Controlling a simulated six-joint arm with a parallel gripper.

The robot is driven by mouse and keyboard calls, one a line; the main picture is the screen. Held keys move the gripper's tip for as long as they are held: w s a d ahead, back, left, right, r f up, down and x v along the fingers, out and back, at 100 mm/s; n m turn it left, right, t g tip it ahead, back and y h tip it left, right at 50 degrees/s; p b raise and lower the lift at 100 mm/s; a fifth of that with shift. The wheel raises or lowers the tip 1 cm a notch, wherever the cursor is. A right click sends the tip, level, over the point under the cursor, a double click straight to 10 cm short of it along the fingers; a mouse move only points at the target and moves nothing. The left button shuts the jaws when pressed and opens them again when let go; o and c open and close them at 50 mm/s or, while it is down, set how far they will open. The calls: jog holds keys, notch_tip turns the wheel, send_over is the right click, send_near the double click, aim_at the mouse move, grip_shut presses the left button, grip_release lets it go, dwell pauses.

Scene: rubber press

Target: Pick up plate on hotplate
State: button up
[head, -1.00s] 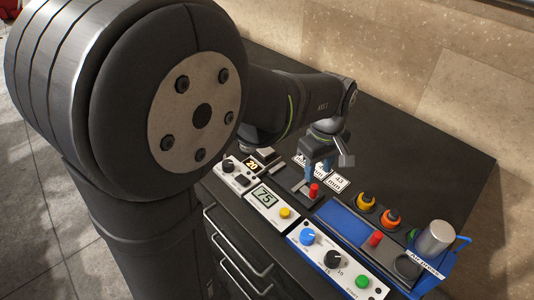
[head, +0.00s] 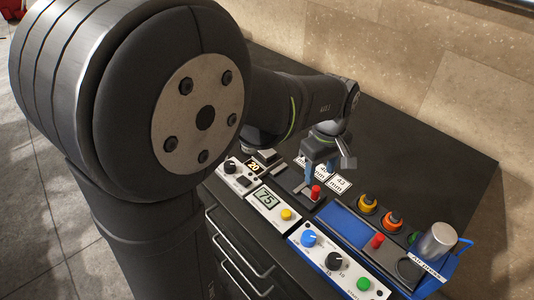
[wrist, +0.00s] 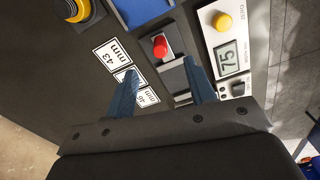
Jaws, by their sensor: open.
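The plate with a red knob (head: 316,191) lies on the dark hotplate area behind the panel reading 75 (head: 264,198). In the wrist view the red knob (wrist: 160,46) stands just beyond and between my fingertips. My gripper (head: 318,170) is open, with its two blue fingers apart and pointing down beside the plate. In the wrist view my gripper (wrist: 160,68) has nothing between its fingers. Part of the plate and hotplate is hidden behind the fingers.
White cards marked in mm (head: 340,182) lie behind the plate. To the right stand yellow (head: 367,202) and orange (head: 392,221) round pieces and a blue air press (head: 437,265) with a metal cylinder (head: 437,240). A panel reading 20 (head: 253,166) is at left. The bench behind is clear.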

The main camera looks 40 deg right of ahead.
jog(key=w+r+m, duration=0.5)
jog(key=w+m, duration=0.3)
jog(key=w, duration=0.2)
jog(key=w+r+m, duration=0.5)
jog(key=w+m, duration=0.3)
jog(key=w, duration=0.2)
jog(key=f, duration=0.8)
jog(key=d+f, duration=0.1)
jog(key=f, duration=0.3)
jog(key=shift+s, duration=0.2)
jog(key=shift+a+f, duration=0.2)
jog(key=shift+f, duration=2.45)
jog(key=shift+c, duration=0.2)
jog(key=c, duration=0.9)
